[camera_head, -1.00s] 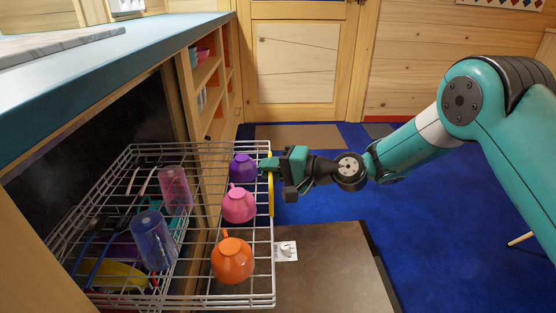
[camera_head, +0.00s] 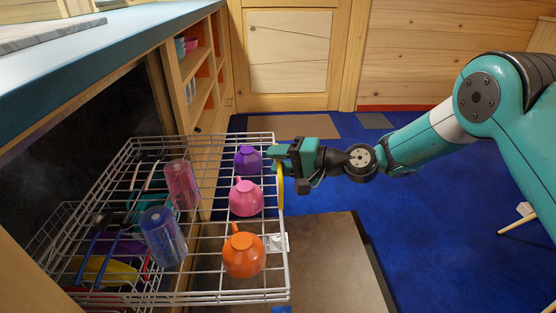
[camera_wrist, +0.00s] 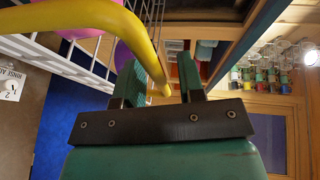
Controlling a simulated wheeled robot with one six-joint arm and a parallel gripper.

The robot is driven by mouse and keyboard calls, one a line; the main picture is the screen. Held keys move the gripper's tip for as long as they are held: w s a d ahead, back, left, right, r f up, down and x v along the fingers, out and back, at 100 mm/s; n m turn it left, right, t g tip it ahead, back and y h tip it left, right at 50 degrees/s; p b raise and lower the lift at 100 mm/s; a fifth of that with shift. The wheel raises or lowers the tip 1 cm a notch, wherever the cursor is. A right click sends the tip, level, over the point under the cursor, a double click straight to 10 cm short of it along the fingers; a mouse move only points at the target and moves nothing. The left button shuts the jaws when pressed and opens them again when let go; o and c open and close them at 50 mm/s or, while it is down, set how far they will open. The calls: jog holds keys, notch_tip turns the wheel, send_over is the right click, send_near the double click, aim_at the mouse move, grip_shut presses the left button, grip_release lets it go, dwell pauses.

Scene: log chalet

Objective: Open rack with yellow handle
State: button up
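The wire rack (camera_head: 210,298) slides out of the cabinet under the blue counter and stands well out over the floor. Its yellow handle (camera_head: 281,190) is on the front edge, at the right. My gripper (camera_head: 281,155) is at the far end of this handle. In the wrist view the two teal fingers (camera_wrist: 160,75) stand apart. The yellow handle (camera_wrist: 85,14) curves in from the upper left and runs down between them, close to the left finger. A gap shows beside the right finger. Whether a finger touches the handle is unclear.
On the rack are purple (camera_head: 248,160), pink (camera_head: 246,198) and orange (camera_head: 243,256) cups, a pink glass (camera_head: 182,185) and a blue glass (camera_head: 163,237). A brown mat (camera_head: 335,265) lies below.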

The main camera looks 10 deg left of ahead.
jog(key=shift+s, duration=0.1)
jog(key=p+v, duration=0.3)
jog(key=v, duration=1.4)
jog(key=shift+d, duration=0.2)
jog(key=shift+r, duration=0.15)
jog(key=s+r+n+g+h, duration=0.3)
jog(key=s+r+n+h, duration=0.3)
jog(key=s+r, duration=0.45)
jog(key=s+d+r+n+h+p, duration=0.1)
jog(key=s+d+h, duration=0.25)
jog(key=s, duration=0.45)
jog(key=s+d+r+n+h+p, duration=0.1)
jog(key=s+d+h, duration=0.1)
jog(key=s+d, duration=0.45)
notch_tip(320, 180, up, 31)
jog(key=s+a+p, duration=0.1)
jog(key=a+p, duration=0.1)
jog(key=p, duration=2.8)
jog(key=shift+s+f, duration=0.2)
jog(key=shift+s, duration=0.15)
